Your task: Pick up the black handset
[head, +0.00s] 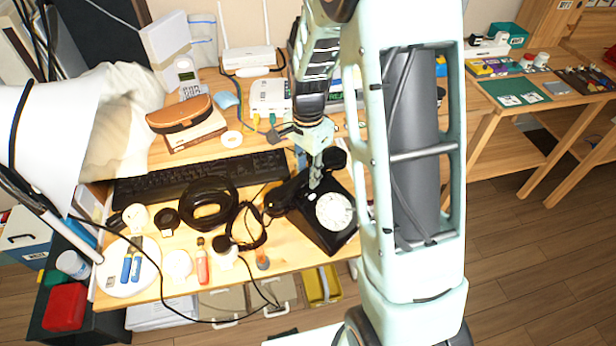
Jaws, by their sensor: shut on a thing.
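A black dial phone (322,236) with a white round dial stands on the wooden desk, near its right front corner. The black handset (280,200) lies across the top of the phone or just above it; I cannot tell whether it still touches the cradle. My gripper (315,184) comes down from above and is shut on the handset's middle. The gripper and arm hide part of the handset. Its two ends show to the left and right of the gripper.
A black keyboard (200,180), a black ring-shaped object (208,203) and loose dark cables lie left of the phone. A white router (270,95) stands behind. A second table (540,105) stands at the right, across open floor.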

